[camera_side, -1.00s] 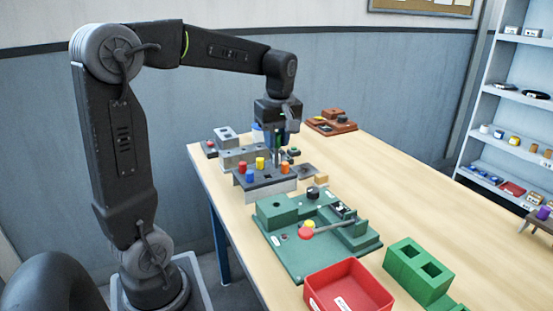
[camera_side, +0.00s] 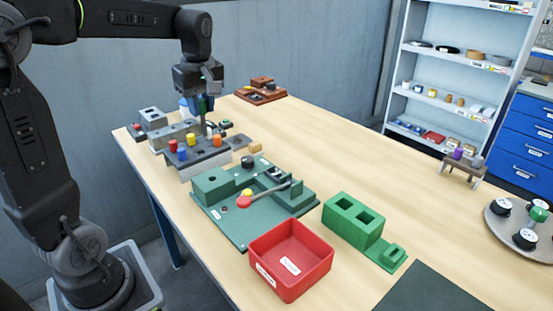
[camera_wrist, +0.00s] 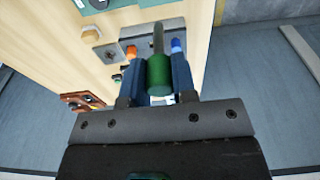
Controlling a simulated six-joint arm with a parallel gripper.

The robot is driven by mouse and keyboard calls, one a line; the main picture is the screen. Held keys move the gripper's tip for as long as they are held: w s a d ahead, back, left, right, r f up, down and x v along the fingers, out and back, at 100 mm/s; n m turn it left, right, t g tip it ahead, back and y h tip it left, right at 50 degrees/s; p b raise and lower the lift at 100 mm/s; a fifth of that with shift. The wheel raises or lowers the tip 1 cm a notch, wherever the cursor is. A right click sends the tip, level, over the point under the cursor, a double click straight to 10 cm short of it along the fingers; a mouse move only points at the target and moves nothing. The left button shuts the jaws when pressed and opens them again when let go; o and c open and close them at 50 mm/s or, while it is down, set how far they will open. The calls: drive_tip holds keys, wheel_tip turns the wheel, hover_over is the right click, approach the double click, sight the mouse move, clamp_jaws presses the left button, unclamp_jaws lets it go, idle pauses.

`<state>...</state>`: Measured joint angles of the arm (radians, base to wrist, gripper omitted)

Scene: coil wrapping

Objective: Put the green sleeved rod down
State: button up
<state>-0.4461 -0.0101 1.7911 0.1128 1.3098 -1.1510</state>
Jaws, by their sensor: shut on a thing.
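My gripper (camera_wrist: 154,82) is shut on the green sleeved rod (camera_wrist: 159,78), with one blue finger on each side of its green sleeve. The rod's thin grey end points away from the wrist camera. In the side view my gripper (camera_side: 206,106) hangs above the grey rack (camera_side: 200,158), pointing down. The rack carries red, yellow, blue and orange pegs. In the wrist view an orange peg (camera_wrist: 131,51) and a blue peg (camera_wrist: 177,46) show on either side of the rod. I cannot tell whether the rod's lower end touches the rack.
A green fixture plate (camera_side: 240,232) with a red-knobbed lever lies in front of the rack. A red bin (camera_side: 291,262) and a green two-hole block (camera_side: 353,221) stand nearer. A brown fixture (camera_side: 261,92) sits behind.

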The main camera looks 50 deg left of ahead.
drive_tip(key=w+d+f+m+t+h, duration=0.1)
drive_tip(key=w+d+f+m, duration=0.3)
drive_tip(key=w+d+m, duration=1.1)
drive_tip(key=w+d+f, duration=0.3)
drive_tip(key=d+f, duration=0.8)
drive_tip(key=d, duration=0.3)
drive_tip(key=shift+w+f, duration=0.25)
drive_tip(key=shift+f, duration=0.3)
drive_tip(key=shift+f, duration=0.3)
drive_tip(key=o, duration=0.9)
drive_tip(key=shift+o, duration=0.2)
drive_tip(key=shift+r, duration=0.1)
